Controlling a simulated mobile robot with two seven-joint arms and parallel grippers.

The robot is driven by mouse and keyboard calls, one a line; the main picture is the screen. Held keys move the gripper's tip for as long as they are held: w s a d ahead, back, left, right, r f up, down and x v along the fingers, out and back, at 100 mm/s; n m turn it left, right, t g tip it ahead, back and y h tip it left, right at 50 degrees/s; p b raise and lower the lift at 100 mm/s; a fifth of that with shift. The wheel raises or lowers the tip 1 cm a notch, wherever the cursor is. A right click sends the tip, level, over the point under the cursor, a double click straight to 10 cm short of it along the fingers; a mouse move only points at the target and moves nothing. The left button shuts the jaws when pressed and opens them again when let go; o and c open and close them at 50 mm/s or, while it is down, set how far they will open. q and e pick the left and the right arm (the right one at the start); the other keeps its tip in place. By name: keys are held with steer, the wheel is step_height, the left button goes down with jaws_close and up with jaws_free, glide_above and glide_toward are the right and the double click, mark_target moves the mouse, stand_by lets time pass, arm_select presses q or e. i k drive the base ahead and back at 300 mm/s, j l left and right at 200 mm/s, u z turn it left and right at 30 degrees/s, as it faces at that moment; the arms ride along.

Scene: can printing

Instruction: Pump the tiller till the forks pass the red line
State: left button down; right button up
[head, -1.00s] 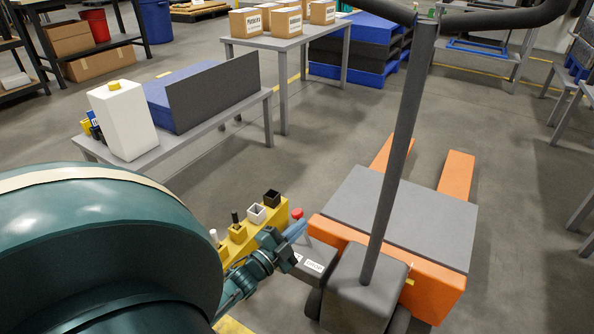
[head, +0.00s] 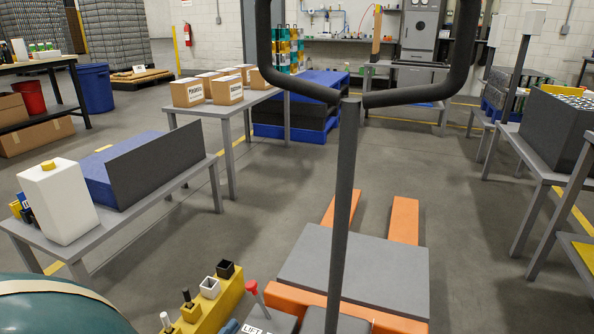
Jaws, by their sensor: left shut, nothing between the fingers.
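The pallet jack's tiller (head: 345,190) stands nearly upright, with a dark loop handle (head: 410,97) at the top. Its two orange forks (head: 404,220) point away from me, low over the floor. A grey plate (head: 355,275) covers the body. A red-knobbed lever (head: 252,288) stands at the front left, near a label reading LIFT (head: 257,330). I see no red line. My right gripper is out of view.
A grey bench (head: 150,204) with a white jug (head: 58,203) is on the left; cartons (head: 187,92) stand on a table behind. Tables line the right. Floor right of the forks is clear.

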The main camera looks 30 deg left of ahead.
mark_target(470, 10)
steer(key=k, duration=1)
